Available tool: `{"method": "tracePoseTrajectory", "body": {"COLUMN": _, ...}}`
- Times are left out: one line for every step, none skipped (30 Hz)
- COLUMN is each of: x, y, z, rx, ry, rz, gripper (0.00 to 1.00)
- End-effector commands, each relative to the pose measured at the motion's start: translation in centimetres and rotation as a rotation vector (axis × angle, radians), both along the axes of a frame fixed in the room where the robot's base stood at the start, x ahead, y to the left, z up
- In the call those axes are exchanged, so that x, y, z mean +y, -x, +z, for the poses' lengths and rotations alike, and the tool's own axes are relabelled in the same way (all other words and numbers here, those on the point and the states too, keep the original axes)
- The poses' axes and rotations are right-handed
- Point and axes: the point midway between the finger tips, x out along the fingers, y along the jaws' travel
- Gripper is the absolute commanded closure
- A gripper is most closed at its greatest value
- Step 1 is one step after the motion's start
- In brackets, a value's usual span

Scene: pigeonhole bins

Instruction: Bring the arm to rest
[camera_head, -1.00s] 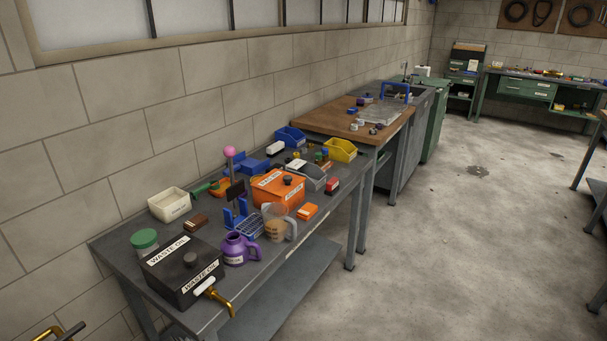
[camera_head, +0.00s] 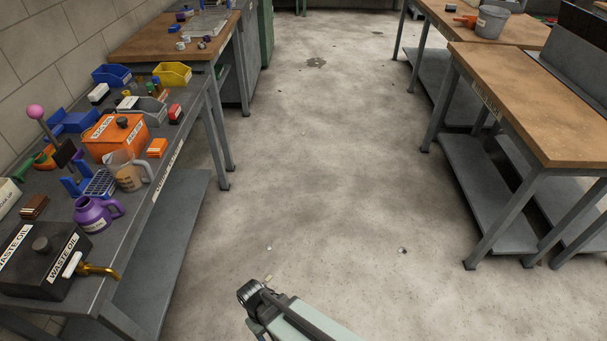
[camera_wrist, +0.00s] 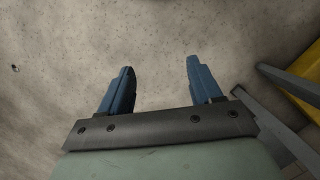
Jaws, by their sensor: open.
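My gripper (camera_wrist: 160,85) shows in the wrist view with its two blue fingers spread wide apart. It is open and nothing is between the fingers. Bare concrete floor (camera_wrist: 160,40) lies beyond them. In the head view part of my arm (camera_head: 290,318) shows at the bottom middle, over the open floor between the benches. The fingers cannot be made out in the head view.
A grey bench (camera_head: 150,240) on the left holds a black waste oil box (camera_head: 40,262), a purple jug (camera_head: 93,217), a measuring jug (camera_head: 125,172) and an orange box (camera_head: 112,140). Wood-topped benches (camera_head: 545,95) stand at right. The floor between (camera_head: 310,160) is mostly clear.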

Motion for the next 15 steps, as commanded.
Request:
{"method": "tracePoseTrajectory", "body": {"x": -1.9, "y": 0.1, "z": -0.5, "rx": 0.016, "ry": 0.012, "rz": -0.036, "gripper": 0.36}}
{"method": "tracePoseTrajectory", "body": {"x": -2.9, "y": 0.2, "z": -0.8, "rx": 0.024, "ry": 0.019, "rz": -0.055, "gripper": 0.36}}
{"method": "tracePoseTrajectory", "body": {"x": -4.2, "y": 0.3, "z": -1.1, "rx": 0.034, "ry": 0.028, "rz": -0.080, "gripper": 0.36}}
{"method": "tracePoseTrajectory", "body": {"x": -5.1, "y": 0.3, "z": -1.4, "rx": 0.043, "ry": 0.035, "rz": -0.098, "gripper": 0.36}}
{"method": "tracePoseTrajectory", "body": {"x": -6.1, "y": 0.4, "z": -1.7, "rx": 0.051, "ry": 0.042, "rz": -0.117, "gripper": 0.36}}
{"method": "tracePoseTrajectory", "body": {"x": -7.2, "y": 0.6, "z": -2.0, "rx": 0.061, "ry": 0.049, "rz": -0.141, "gripper": 0.36}}
{"method": "tracePoseTrajectory", "body": {"x": -8.1, "y": 0.7, "z": -2.2, "rx": 0.069, "ry": 0.056, "rz": -0.160, "gripper": 0.36}}
{"method": "tracePoseTrajectory", "body": {"x": -9.0, "y": 0.9, "z": -2.5, "rx": 0.078, "ry": 0.061, "rz": -0.178, "gripper": 0.36}}
{"method": "tracePoseTrajectory", "body": {"x": -10.1, "y": 1.1, "z": -2.8, "rx": 0.088, "ry": 0.068, "rz": -0.201, "gripper": 0.36}}
{"method": "tracePoseTrajectory", "body": {"x": -11.0, "y": 1.3, "z": -3.0, "rx": 0.097, "ry": 0.075, "rz": -0.221, "gripper": 0.36}}
{"method": "tracePoseTrajectory", "body": {"x": -11.7, "y": 1.5, "z": -3.2, "rx": 0.105, "ry": 0.080, "rz": -0.239, "gripper": 0.36}}
{"method": "tracePoseTrajectory", "body": {"x": -12.8, "y": 1.8, "z": -3.5, "rx": 0.116, "ry": 0.085, "rz": -0.263, "gripper": 0.36}}
{"method": "tracePoseTrajectory", "body": {"x": -13.6, "y": 2.0, "z": -3.7, "rx": 0.124, "ry": 0.091, "rz": -0.281, "gripper": 0.36}}
{"method": "tracePoseTrajectory", "body": {"x": -14.3, "y": 2.3, "z": -3.9, "rx": 0.133, "ry": 0.095, "rz": -0.300, "gripper": 0.36}}
{"method": "tracePoseTrajectory", "body": {"x": -15.2, "y": 2.6, "z": -4.2, "rx": 0.144, "ry": 0.101, "rz": -0.324, "gripper": 0.36}}
